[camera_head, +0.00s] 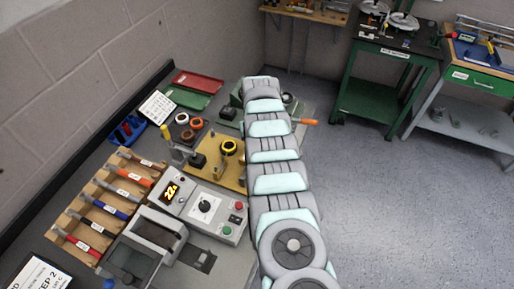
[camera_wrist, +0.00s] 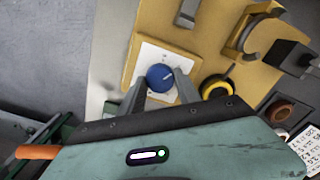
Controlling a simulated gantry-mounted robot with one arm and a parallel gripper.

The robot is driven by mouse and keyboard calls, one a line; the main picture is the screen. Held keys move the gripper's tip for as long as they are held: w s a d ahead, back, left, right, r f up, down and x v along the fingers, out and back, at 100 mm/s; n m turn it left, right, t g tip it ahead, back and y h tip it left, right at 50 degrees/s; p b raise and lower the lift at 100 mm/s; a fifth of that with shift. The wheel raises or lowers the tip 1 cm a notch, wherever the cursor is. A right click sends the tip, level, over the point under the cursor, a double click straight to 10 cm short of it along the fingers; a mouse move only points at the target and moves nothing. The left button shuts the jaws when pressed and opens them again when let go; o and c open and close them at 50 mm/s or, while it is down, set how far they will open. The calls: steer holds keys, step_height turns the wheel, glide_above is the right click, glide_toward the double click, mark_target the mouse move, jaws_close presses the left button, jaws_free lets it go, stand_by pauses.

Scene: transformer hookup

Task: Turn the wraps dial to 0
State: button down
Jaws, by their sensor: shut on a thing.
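In the wrist view a round blue dial (camera_wrist: 159,75) with a white pointer mark sits on a white plate (camera_wrist: 148,54) fixed to a yellow board (camera_wrist: 165,18). The mark points to the upper right in that picture. The print on the plate is too small to read, so I cannot tell the dial's setting. My gripper (camera_wrist: 161,83) is shut on the blue dial, with one finger on each side of it. In the head view my arm hides the gripper and the dial; part of the yellow board (camera_head: 233,178) shows left of the arm.
A control box (camera_head: 207,208) with a lit display stands in front of the board. A rack of tools (camera_head: 75,219) is at left. An orange handle (camera_head: 305,121) sticks out right of my arm.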

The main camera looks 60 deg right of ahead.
steer(key=n, duration=0.4)
steer(key=shift+f+n+b, duration=0.1)
steer(key=shift+n+b, duration=0.2)
steer(key=shift+b, duration=0.1)
steer(key=shift+n+b, duration=0.4)
steer(key=shift+n, duration=1.6)
steer(key=c, duration=0.9)
jaws_free()
steer(key=shift+o, duration=0.2)
step_height(320, 180, up, 11)
steer(key=shift+b, duration=0.3)
